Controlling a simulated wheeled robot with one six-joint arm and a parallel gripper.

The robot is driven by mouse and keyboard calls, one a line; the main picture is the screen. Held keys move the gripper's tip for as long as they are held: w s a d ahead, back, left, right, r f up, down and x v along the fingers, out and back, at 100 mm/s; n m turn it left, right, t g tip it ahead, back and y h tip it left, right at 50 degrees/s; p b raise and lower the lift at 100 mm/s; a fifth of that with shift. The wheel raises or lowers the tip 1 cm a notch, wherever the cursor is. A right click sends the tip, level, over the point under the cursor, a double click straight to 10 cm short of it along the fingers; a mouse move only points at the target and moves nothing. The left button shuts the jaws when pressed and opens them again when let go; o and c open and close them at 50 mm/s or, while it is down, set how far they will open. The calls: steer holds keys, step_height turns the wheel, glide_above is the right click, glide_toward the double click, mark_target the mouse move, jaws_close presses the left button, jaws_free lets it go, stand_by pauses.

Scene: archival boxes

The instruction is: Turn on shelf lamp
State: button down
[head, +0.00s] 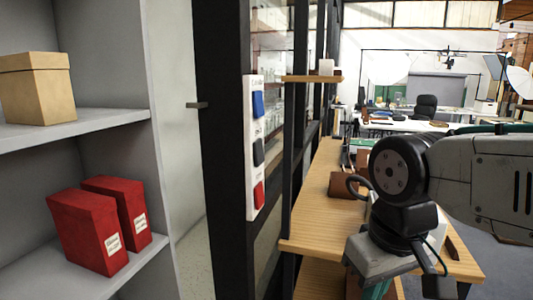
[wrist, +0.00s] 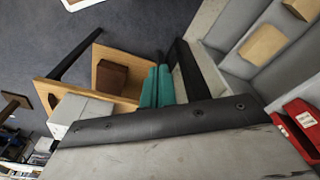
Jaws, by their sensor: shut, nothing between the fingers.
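A white upright switch panel (head: 255,148) is fixed to a dark frame post in the middle of the head view. It carries a blue rocker (head: 257,104) at the top, a dark one (head: 258,151) in the middle and a red one (head: 258,195) at the bottom. Small labels beside them are too blurred to read. I see no shelf lamp clearly. My gripper shows in the wrist view (wrist: 157,80) as two teal fingers side by side, shut and empty. In the head view it is low on the right, apart from the panel and mostly hidden by my arm.
Grey shelves (head: 75,130) at left hold a tan box (head: 37,88) and red boxes (head: 88,232). A wooden desk (head: 315,205) with brown items lies right of the panel, beneath my arm. A small wooden ledge (head: 310,79) juts out near the panel's top.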

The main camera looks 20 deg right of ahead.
mark_target(260, 152)
steer(key=w+r+m+t, duration=0.1)
steer(key=w+r+m, duration=0.1)
steer(key=w+r, duration=0.4)
steer(key=w+d+r+m+t+y, duration=0.1)
steer(key=w+r, duration=0.5)
steer(key=w, duration=0.8)
steer(key=w+r+m+t, duration=0.3)
steer(key=w+r, duration=0.3)
steer(key=w, duration=0.4)
steer(key=shift+d+r+y, duration=0.2)
steer(key=shift+r+y, duration=0.05)
steer(key=shift+y, duration=0.15)
steer(key=w+a+f, duration=0.4)
steer(key=w+f, duration=0.4)
steer(key=shift+a+f, duration=0.35)
steer(key=shift+f, duration=0.05)
